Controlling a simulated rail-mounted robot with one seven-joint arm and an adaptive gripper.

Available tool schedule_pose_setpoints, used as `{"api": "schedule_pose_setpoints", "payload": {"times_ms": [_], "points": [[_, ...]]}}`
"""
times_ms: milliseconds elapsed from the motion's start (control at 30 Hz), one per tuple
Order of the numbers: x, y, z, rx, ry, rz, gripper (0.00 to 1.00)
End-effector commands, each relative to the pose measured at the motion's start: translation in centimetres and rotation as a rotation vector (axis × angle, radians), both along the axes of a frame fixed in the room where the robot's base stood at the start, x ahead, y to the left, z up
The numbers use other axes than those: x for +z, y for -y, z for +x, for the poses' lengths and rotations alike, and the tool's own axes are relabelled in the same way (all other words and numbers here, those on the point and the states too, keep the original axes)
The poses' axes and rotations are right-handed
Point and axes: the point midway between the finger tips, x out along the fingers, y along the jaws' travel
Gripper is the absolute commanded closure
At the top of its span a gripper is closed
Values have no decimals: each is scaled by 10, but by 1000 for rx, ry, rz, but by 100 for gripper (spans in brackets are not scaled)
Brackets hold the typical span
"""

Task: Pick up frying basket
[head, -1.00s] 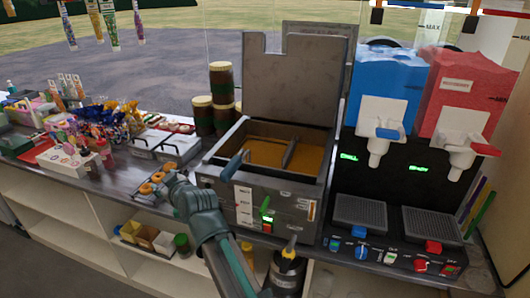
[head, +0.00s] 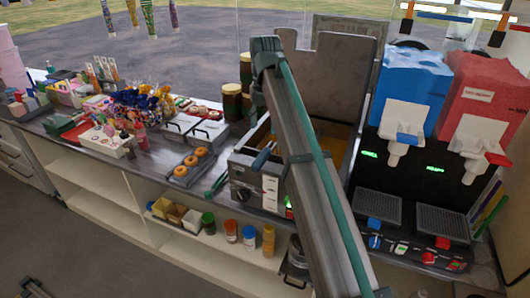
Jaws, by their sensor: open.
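The fryer (head: 243,170) stands on the counter, its tall metal back plate (head: 338,75) upright behind it. Brown-orange oil (head: 335,138) shows in it to the right of my arm. The basket itself is hidden behind my arm, which crosses in front of the fryer. My gripper cannot be made out in this view.
Blue and red drink dispensers (head: 408,85) stand to the right. Left of the fryer are a tray of doughnuts (head: 190,167), lidded metal containers (head: 195,130) and sweets. Green tongs (head: 217,182) lie close by. Jars (head: 231,231) fill the shelf below.

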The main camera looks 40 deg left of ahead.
Motion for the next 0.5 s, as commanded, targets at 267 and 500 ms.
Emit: {"api": "schedule_pose_setpoints", "payload": {"times_ms": [267,500], "points": [[-18,11,5,28,-16,-33,44],[-49,10,5,27,-16,-32,44]]}}
